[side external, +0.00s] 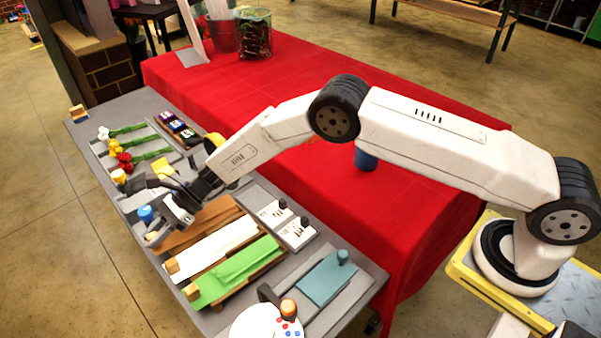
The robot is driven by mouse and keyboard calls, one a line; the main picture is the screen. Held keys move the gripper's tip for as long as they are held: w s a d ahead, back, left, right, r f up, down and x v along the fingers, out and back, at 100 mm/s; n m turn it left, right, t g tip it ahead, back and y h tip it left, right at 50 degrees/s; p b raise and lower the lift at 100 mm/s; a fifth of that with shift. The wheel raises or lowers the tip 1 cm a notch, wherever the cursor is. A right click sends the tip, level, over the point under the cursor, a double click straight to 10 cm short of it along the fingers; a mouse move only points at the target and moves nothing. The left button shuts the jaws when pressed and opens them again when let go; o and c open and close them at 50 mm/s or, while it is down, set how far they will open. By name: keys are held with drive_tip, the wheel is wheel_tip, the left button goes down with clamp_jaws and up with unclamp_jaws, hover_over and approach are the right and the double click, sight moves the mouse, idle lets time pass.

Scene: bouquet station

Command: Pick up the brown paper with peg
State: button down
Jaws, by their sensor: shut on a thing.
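The brown paper (207,224) lies in the tray beside the white paper, at the left part of the grey table. My gripper (168,226) is low over its left end and shut on its peg, which the fingers mostly hide. The paper looks flat and low in its tray; I cannot tell whether it is lifted at all.
White paper (215,248) and green paper (238,270), each with a wooden peg, lie alongside. A blue-topped item (145,213) is close to my gripper. Flowers (125,160) lie behind. White cards (285,222) are to the right. The red table (420,225) has free room.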

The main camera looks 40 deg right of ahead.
wheel_tip(320, 180, up, 2)
drive_tip(key=shift+r, duration=0.1)
drive_tip(key=s+d+r, duration=0.7)
drive_tip(key=s+r, duration=0.2)
drive_tip(key=s, duration=0.3)
drive_tip(key=shift+r, duration=0.35)
idle(0.6)
